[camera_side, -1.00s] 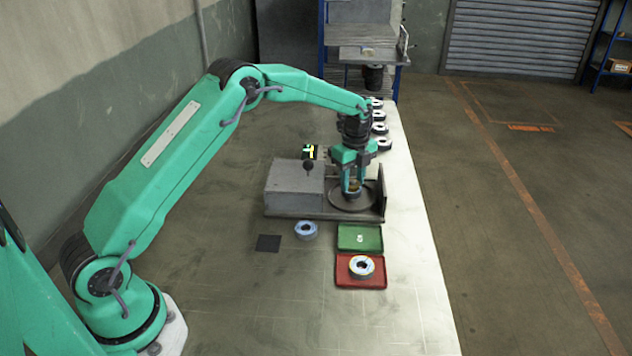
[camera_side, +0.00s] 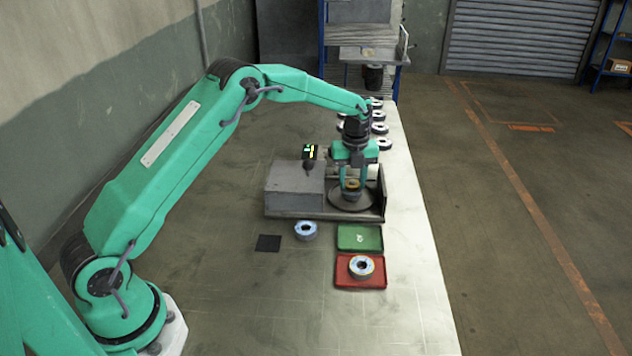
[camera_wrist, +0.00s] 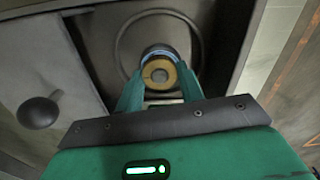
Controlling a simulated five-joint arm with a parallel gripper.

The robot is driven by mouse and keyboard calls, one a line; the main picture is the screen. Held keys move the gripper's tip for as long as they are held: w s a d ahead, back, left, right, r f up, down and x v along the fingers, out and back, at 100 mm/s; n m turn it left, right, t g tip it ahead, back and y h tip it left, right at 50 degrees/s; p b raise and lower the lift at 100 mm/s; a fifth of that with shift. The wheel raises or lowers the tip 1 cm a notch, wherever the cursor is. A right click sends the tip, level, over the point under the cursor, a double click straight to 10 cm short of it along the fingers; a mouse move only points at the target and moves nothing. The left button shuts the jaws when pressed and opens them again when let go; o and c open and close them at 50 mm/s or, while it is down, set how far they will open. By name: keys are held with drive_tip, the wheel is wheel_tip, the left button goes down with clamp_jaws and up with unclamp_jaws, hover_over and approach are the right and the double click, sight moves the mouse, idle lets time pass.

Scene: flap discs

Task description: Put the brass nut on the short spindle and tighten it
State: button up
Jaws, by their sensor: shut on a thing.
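My gripper (camera_side: 351,188) points down over the round plate (camera_side: 335,203) of the grey machine and is shut on the brass nut (camera_side: 352,183). In the wrist view the nut (camera_wrist: 149,77) is a yellow ring between the two green fingertips (camera_wrist: 161,90), above the middle of the plate. A grey round centre shows in its hole; I cannot tell whether this is the short spindle's end. A dark bluish rim shows just behind the nut. The spindle's shaft and how far down the nut sits are hidden.
A dark knob (camera_wrist: 38,112) stands on the machine's grey housing (camera_side: 293,188), near a small lit display (camera_side: 310,152). In front lie a blue-grey disc (camera_side: 306,231), a black square (camera_side: 268,243), a green tray (camera_side: 372,232) and a red tray (camera_side: 343,282) with a disc. Several discs line the table's far right.

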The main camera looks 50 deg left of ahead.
drive_tip(key=shift+s+f, duration=0.1)
drive_tip(key=shift+f, duration=0.05)
drive_tip(key=o, duration=1.1)
drive_tip(key=shift+r, duration=3.6)
